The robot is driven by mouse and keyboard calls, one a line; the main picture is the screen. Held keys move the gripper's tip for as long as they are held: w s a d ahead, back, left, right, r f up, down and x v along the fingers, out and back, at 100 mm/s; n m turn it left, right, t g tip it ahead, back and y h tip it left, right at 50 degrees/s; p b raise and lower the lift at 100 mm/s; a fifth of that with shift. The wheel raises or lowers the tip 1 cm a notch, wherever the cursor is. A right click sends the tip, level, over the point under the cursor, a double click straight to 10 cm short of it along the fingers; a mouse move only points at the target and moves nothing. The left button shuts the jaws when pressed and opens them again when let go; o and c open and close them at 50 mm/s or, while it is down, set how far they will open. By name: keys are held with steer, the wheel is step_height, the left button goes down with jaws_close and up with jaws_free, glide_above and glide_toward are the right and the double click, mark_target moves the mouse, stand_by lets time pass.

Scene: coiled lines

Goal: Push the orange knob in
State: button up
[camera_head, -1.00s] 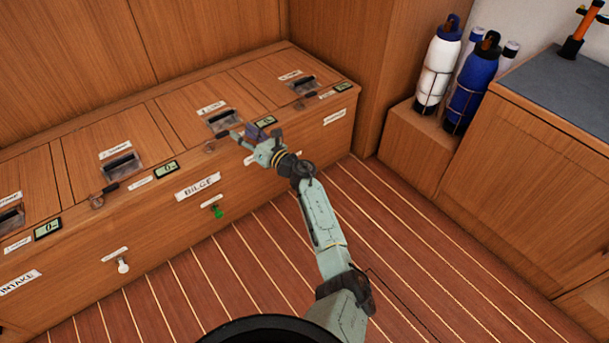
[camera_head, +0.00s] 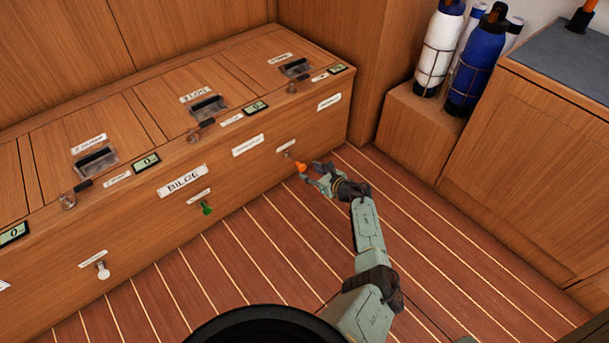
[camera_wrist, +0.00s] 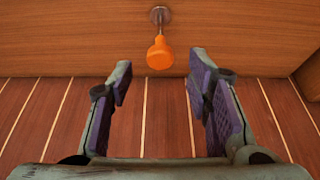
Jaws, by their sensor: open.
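The orange knob (camera_head: 301,167) sticks out from the front of the wooden bench, below a small white label. In the wrist view the orange knob (camera_wrist: 160,54) hangs on a short stem from a round metal plate, at the upper middle. My gripper (camera_head: 318,170) is just right of the knob in the head view. In the wrist view my gripper (camera_wrist: 160,80) is open and empty, with the knob beyond and between the two purple-padded fingers. Whether a finger touches the knob I cannot tell.
A green knob (camera_head: 207,208) and a white knob (camera_head: 103,270) sit further left on the bench front (camera_head: 236,180). Bottles (camera_head: 472,75) stand on a low box at the right. The striped floor (camera_head: 270,265) before the bench is clear.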

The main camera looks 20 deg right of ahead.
mark_target(303, 168)
steer(key=b+x, duration=0.2)
steer(key=x, duration=0.1)
steer(key=shift+w+a+f, duration=0.1)
steer(key=shift+w+f, duration=0.15)
steer(key=shift+w+a+b, duration=0.15)
steer(key=shift+w+b, duration=0.25)
steer(key=shift+c, duration=0.4)
jaws_close()
